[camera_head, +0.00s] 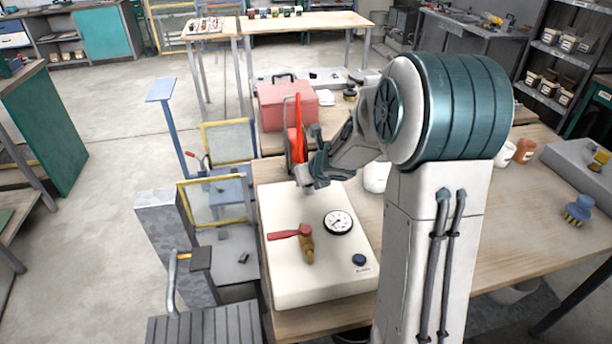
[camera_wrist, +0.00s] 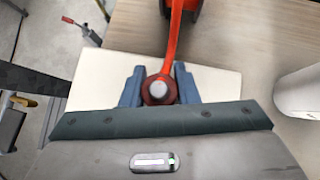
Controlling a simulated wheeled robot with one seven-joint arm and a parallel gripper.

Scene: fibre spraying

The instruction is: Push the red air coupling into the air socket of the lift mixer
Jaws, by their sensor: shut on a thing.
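In the wrist view, the red air coupling (camera_wrist: 158,90) sits between the two blue fingers of my gripper (camera_wrist: 159,88), with a pale round end facing the camera. My gripper is shut on it. An orange-red hose (camera_wrist: 174,40) runs from it towards the top of the picture. In the head view, my gripper (camera_head: 308,178) is over the far end of a cream box (camera_head: 285,275) with a gauge (camera_head: 338,222), a red-handled brass valve (camera_head: 306,243) and a blue button (camera_head: 358,260). I cannot make out the air socket; I cannot tell whether the coupling touches anything.
The red hose (camera_head: 295,130) stands up behind my gripper, near a pink-red box (camera_head: 286,104). A white container (camera_wrist: 300,92) stands right of my gripper in the wrist view. Yellow-edged frames (camera_head: 212,202) stand left of the bench.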

